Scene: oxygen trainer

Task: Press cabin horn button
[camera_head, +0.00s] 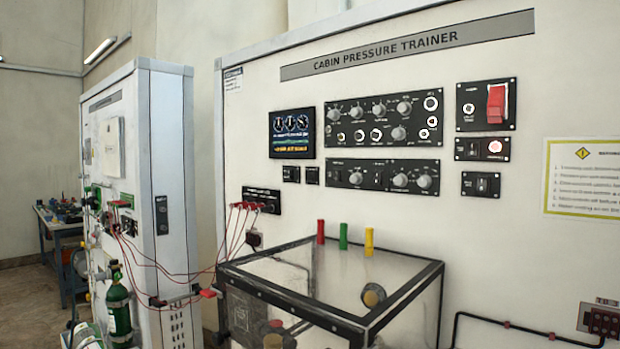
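The cabin pressure trainer panel (280,170) is a large off-white board with several black control plates. I cannot tell which control is the cabin horn button, as the small labels are unreadable. On the right, the top plate has a red guarded switch (496,103) and a small round white-ringed control (468,108). The small plate below it has a lit pinkish round button (495,147). Under that is another small switch plate (481,185). Neither of my grippers is in view.
A clear box with a black frame (330,318) juts out below the panel, with red, green and yellow pieces (369,241) behind its top. Red cables (190,275) run left to a second cabinet (172,200). A green cylinder (118,310) stands at lower left.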

